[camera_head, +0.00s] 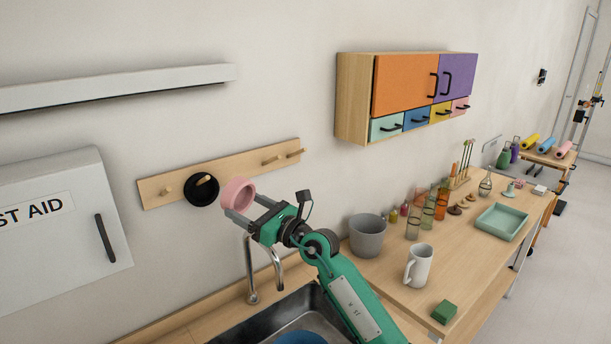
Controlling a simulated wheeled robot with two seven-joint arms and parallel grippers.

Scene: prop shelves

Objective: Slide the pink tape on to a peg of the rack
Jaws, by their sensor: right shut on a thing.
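The pink tape (237,196) is a ring held in front of the wooden peg rack (228,168) on the wall. My right gripper (245,212) is shut on the pink tape, at its lower side. The rack has several pegs. A black tape roll (202,190) hangs on a peg left of the pink tape. One bare peg (167,190) is at the rack's far left, and two bare pegs (271,160) (295,154) are at its right end. The pink tape covers part of the rack's lower middle. Whether it touches any peg cannot be told. My left gripper is not in view.
A sink (285,318) with a tall faucet (252,270) lies below the rack. A grey bin (368,236) and a white mug (418,265) stand on the counter to the right. A first aid cabinet (55,235) is at left and a coloured wall cabinet (354,95) at upper right.

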